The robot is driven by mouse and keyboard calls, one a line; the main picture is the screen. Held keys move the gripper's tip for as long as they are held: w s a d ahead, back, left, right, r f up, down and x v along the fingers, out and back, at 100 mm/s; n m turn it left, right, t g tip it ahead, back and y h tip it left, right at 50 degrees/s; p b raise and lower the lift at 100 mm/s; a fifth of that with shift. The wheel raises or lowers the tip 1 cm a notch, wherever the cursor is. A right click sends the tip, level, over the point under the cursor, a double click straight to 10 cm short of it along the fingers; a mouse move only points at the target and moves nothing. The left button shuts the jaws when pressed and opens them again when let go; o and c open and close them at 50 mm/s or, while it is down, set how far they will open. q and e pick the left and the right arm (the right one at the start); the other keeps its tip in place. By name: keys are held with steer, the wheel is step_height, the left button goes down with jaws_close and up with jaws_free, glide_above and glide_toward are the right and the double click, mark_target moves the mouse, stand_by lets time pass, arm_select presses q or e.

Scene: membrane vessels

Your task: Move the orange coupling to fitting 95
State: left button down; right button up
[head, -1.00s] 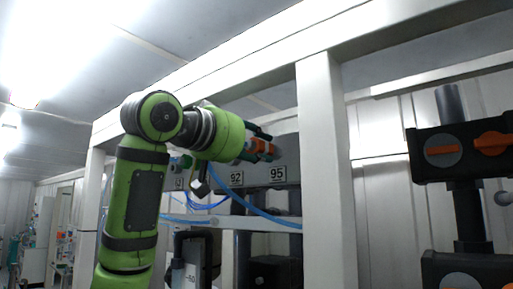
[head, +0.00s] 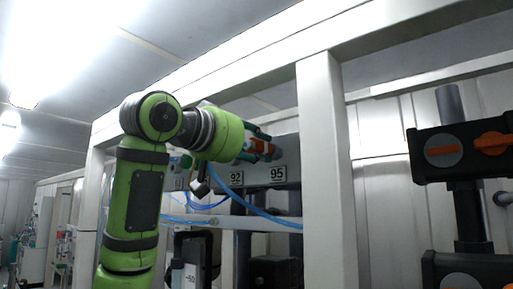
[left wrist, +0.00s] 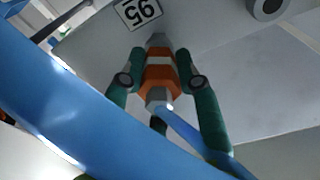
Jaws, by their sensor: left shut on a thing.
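The orange coupling (left wrist: 160,78) is between the green fingers of my left gripper (left wrist: 158,82) in the left wrist view. The gripper is shut on it. A grey end piece beyond the coupling meets the grey panel just beside the 95 label (left wrist: 138,10). I cannot tell how far it is seated. A blue hose (left wrist: 195,138) runs from the coupling's near end. In the head view the left gripper (head: 262,148) and the orange coupling (head: 264,147) are at the panel, above the label 95 (head: 278,174). My right gripper is not in view.
Label 92 (head: 236,177) is left of 95 on the same grey panel. A white frame post (head: 325,170) stands close to the right of the panel. Blue hoses (head: 250,207) hang below. Black valves with orange handles (head: 490,143) are at the far right.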

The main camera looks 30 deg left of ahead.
arm_select(q)
steer(key=shift+w+d, duration=0.1)
steer(key=shift+w, duration=0.5)
steer(key=c, duration=0.8)
jaws_free()
steer(key=shift+s, duration=0.1)
steer(key=s, duration=1.1)
steer(key=shift+s+a, duration=0.4)
steer(key=shift+a, duration=0.05)
